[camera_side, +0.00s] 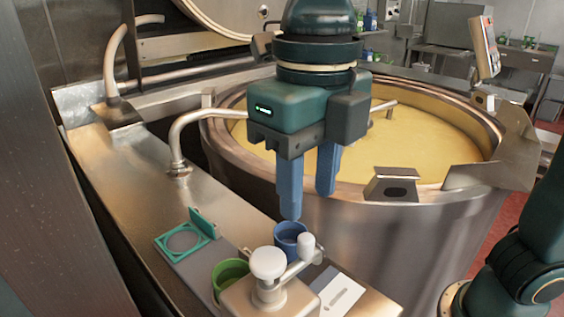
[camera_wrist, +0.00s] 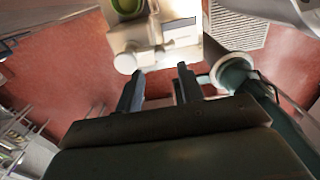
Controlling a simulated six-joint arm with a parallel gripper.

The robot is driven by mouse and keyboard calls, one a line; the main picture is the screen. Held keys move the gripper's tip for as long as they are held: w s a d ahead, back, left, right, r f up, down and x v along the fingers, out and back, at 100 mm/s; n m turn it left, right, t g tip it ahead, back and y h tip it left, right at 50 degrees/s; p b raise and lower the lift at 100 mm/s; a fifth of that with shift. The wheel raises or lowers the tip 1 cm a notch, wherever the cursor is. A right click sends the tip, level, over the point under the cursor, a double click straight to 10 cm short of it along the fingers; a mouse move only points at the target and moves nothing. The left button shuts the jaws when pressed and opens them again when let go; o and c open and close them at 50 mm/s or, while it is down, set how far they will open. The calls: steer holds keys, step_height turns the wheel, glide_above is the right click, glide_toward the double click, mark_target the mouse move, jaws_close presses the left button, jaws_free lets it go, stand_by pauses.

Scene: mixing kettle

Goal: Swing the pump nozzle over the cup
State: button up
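The pump has a white round knob (camera_side: 268,263) on a metal body and a short swinging arm with a white upright cylinder, the nozzle end (camera_side: 306,245), in the side view. The nozzle end stands at the right front of the blue cup (camera_side: 287,231), overlapping its rim in the picture; I cannot tell whether it is over the opening. A green cup (camera_side: 229,271) stands left of the pump. My gripper (camera_side: 308,206) is open and empty above the blue cup and nozzle, fingers pointing down. In the wrist view my gripper (camera_wrist: 160,69) also shows apart, with the green cup (camera_wrist: 127,7) beyond.
A teal square frame (camera_side: 168,250) with a raised flap lies left of the cups. A white card (camera_side: 338,293) lies at right. The large kettle (camera_side: 350,240) of yellow liquid stands behind. A curved pipe (camera_side: 179,140) rises from the metal counter (camera_side: 120,185).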

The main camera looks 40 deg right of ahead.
mark_target(306, 236)
steer(key=shift+f, duration=3.9)
steer(key=shift+f, duration=0.15)
steer(key=c, duration=0.3)
steer(key=shift+f, duration=0.1)
steer(key=shift+w, duration=0.1)
